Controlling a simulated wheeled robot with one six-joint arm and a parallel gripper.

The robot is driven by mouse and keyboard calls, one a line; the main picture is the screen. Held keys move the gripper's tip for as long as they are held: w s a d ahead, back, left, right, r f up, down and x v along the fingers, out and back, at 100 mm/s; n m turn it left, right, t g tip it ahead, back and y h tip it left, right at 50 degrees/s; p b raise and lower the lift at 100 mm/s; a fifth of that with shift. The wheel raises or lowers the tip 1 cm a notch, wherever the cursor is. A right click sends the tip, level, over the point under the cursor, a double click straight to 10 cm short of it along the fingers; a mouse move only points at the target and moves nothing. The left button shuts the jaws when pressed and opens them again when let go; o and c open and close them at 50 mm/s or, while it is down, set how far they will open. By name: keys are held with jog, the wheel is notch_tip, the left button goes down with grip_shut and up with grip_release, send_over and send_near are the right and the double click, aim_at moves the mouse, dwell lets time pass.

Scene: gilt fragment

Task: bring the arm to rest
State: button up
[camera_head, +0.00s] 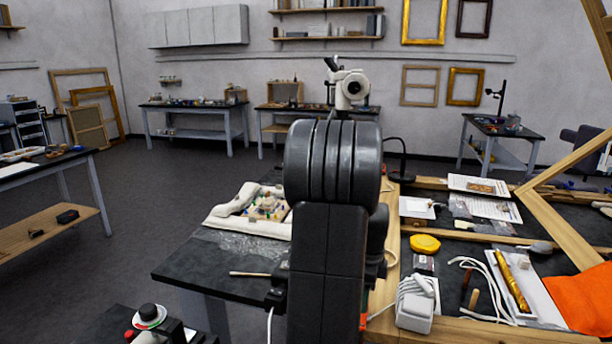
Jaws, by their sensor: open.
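My arm stands upright in the middle of the view, its dark link (328,255) topped by a thick rounded black joint (332,160). It hides part of the worktable and of the room behind it. A white and black part (350,88) shows just above the joint; I cannot tell whether it belongs to my arm. I cannot make out my gripper, nor whether it holds anything.
The dark worktable (215,262) bears a white padded support (232,215) with small pieces inside. Right of my arm lie a large wooden frame (555,215), a white box (414,312), a gilt strip (511,281) and an orange cloth (582,300). Floor (165,190) shows clear at left.

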notch_tip(320, 180, up, 12)
notch_tip(320, 180, down, 14)
jog(key=shift+s+r, duration=0.1)
jog(key=shift+r+n, duration=0.15)
jog(key=shift+n, duration=1.05)
jog(key=n, duration=0.7)
jog(key=shift+n, duration=0.4)
jog(key=n, duration=0.5)
jog(key=shift+n, duration=0.3)
jog(key=n, duration=0.4)
jog(key=shift+n, duration=0.4)
